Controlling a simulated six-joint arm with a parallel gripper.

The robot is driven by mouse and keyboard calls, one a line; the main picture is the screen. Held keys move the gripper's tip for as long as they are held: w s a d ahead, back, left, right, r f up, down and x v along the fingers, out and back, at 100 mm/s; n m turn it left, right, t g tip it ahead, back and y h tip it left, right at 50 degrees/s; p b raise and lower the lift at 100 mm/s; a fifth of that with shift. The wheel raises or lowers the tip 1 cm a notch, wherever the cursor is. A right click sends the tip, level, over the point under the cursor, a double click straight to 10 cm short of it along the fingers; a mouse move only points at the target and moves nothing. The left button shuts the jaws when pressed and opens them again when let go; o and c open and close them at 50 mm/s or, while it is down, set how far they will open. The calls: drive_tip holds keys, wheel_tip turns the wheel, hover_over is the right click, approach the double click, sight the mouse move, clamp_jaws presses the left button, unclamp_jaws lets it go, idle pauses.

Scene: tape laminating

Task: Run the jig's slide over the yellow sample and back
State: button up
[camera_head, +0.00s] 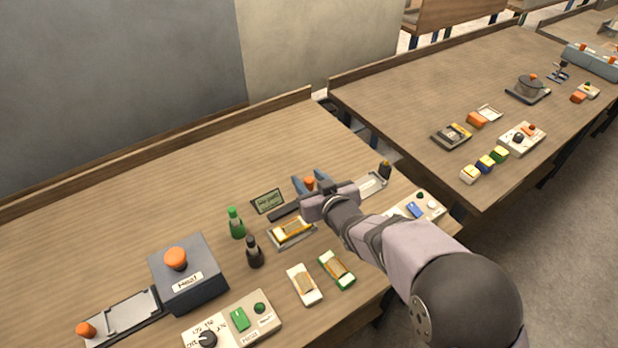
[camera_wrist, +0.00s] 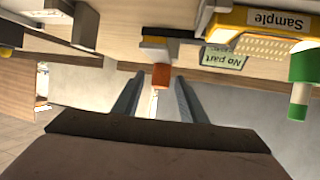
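The jig's slide has an orange knob (camera_head: 309,182), which also shows in the wrist view (camera_wrist: 160,76). The yellow sample (camera_head: 291,230) lies in a grey holder to the left and nearer, away from the gripper. In the wrist view the yellow piece labelled "Sample" (camera_wrist: 278,20) is at upper right. A small display (camera_wrist: 223,57) reads "No part".
A green bottle (camera_head: 236,223) and a dark bottle (camera_head: 254,252) stand left of the sample. White-edged (camera_head: 304,284) and green-edged (camera_head: 337,270) pieces lie in front. A heater box (camera_head: 187,275) and control panel (camera_head: 235,322) are at left. Free table lies behind the jig.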

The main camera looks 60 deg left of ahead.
drive_tip(key=shift+a, duration=0.1)
clamp_jaws()
drive_tip(key=s+b, duration=0.4)
drive_tip(key=s, duration=0.4)
drive_tip(key=shift+f+b, duration=0.1)
drive_tip(key=shift+b, duration=0.3)
drive_tip(key=shift+s, duration=0.5)
unclamp_jaws()
